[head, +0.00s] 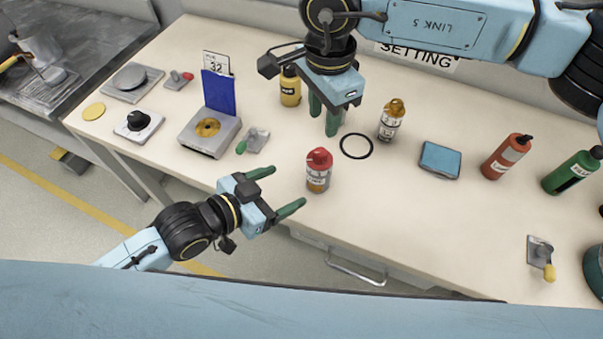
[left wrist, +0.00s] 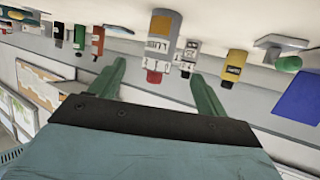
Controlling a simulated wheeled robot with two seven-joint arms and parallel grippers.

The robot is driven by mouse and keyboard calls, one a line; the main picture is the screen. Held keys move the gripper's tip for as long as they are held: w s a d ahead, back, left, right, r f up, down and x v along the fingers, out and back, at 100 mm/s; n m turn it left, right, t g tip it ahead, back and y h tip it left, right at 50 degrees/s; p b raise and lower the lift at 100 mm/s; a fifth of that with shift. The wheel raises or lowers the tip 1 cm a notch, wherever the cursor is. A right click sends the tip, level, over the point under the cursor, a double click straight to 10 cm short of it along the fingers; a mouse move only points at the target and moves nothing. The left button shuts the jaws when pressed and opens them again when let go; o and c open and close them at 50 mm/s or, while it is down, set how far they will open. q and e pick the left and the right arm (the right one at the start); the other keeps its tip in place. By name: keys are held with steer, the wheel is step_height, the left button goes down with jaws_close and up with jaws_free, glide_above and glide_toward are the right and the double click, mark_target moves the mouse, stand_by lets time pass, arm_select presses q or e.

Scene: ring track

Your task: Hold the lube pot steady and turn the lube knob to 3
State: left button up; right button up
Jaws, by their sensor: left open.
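A small pot with a red top, a white label and an orange-brown lower body (head: 319,172) stands upright near the front edge of the bench; I take it as the lube pot, but its label is not readable. It shows upside down between the fingers in the left wrist view (left wrist: 161,45). My left gripper (head: 275,191) is open and empty, left of this pot and apart from it. My right gripper (head: 324,115) points down behind the pot, its two green fingers apart with nothing seen between them. No number 3 is readable on the pot.
A black dial on a white base (head: 137,121) sits at left. A grey block with a gold disc (head: 208,132), a green-handled tool (head: 256,139), a yellow bottle (head: 290,88), a gold-capped bottle (head: 391,120), a black ring (head: 356,146) and a blue pad (head: 440,160) surround the pot.

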mark_target(309, 175)
arm_select(q)
steer(key=x, duration=1.1)
steer(key=shift+w+d+f, duration=0.1)
steer(key=shift+w, duration=0.05)
steer(key=c, duration=1.1)
steer(key=shift+c, duration=0.4)
arm_select(e)
steer(key=shift+o, duration=1.4)
step_height(309, 175, down, 10)
steer(key=m, duration=1.6)
steer(key=shift+r, duration=0.2)
